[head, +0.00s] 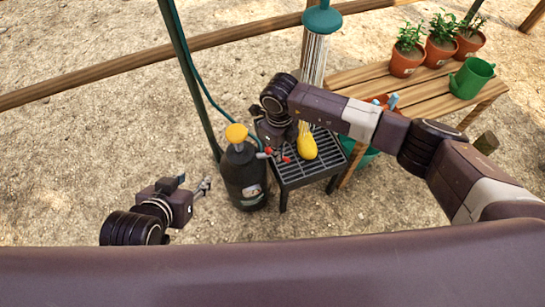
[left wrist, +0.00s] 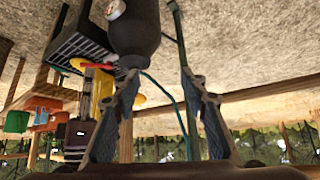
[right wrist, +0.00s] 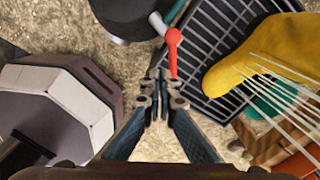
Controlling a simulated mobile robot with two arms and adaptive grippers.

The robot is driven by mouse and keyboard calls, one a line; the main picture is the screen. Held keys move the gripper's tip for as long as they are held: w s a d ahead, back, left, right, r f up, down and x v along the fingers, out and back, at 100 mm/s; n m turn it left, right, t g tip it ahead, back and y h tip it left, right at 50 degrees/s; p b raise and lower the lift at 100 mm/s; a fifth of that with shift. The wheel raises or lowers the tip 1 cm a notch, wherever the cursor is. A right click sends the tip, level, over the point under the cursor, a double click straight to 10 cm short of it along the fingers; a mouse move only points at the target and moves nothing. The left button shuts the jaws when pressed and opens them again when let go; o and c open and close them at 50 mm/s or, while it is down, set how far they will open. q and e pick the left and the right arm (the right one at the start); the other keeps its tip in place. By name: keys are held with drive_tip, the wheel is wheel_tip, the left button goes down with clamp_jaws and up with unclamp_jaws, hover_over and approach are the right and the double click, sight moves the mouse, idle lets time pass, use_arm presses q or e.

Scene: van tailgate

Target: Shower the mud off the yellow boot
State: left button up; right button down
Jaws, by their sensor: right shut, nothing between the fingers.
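The yellow boot (head: 306,145) lies on a dark slatted grate (head: 290,180). It also shows in the right wrist view (right wrist: 250,55); I see no clear mud on its visible side. Water streams (head: 313,62) fall onto it from the teal shower head (head: 322,20). A dark tank (head: 243,178) with a yellow top stands left of the grate. A red lever (right wrist: 173,50) sits beside the tank. My right gripper (right wrist: 160,75) is shut and empty, its tips close to the lever; I cannot tell if they touch. My left gripper (head: 205,187) is open and empty, left of the tank.
A wooden bench (head: 370,78) at the right holds several potted plants (head: 408,50) and a green watering can (head: 472,78). A green post (head: 190,70) and hose rise behind the tank. Sandy ground at the left is free.

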use_arm(q)
drive_tip(key=w+d+r+t+h+b, duration=0.1)
drive_tip(key=w+d+r+t, duration=0.2)
drive_tip(key=w+r+t, duration=0.2)
wheel_tip(320, 180, up, 3)
drive_tip(key=shift+w+b, duration=0.35)
drive_tip(key=shift+w, duration=0.75)
use_arm(e)
drive_tip(key=w+d, duration=0.3)
drive_tip(key=d, duration=0.1)
drive_tip(key=shift+w+d, duration=0.15)
drive_tip(key=shift+w, duration=0.25)
wheel_tip(320, 180, down, 4)
drive_tip(key=b, duration=0.3)
drive_tip(key=shift+f, duration=0.25)
use_arm(q)
wheel_tip(320, 180, up, 18)
drive_tip(key=d+t+h, duration=0.2)
drive_tip(key=t+h, duration=0.1)
drive_tip(key=t, duration=0.6)
drive_tip(key=shift+d+m+h+b, duration=0.15)
drive_tip(key=shift+m+h+b, duration=0.15)
drive_tip(key=shift+m, duration=0.1)
use_arm(e)
drive_tip(key=shift+f, duration=0.1)
use_arm(q)
drive_tip(key=shift+w+f, duration=0.1)
use_arm(e)
drive_tip(key=shift+s, duration=0.1)
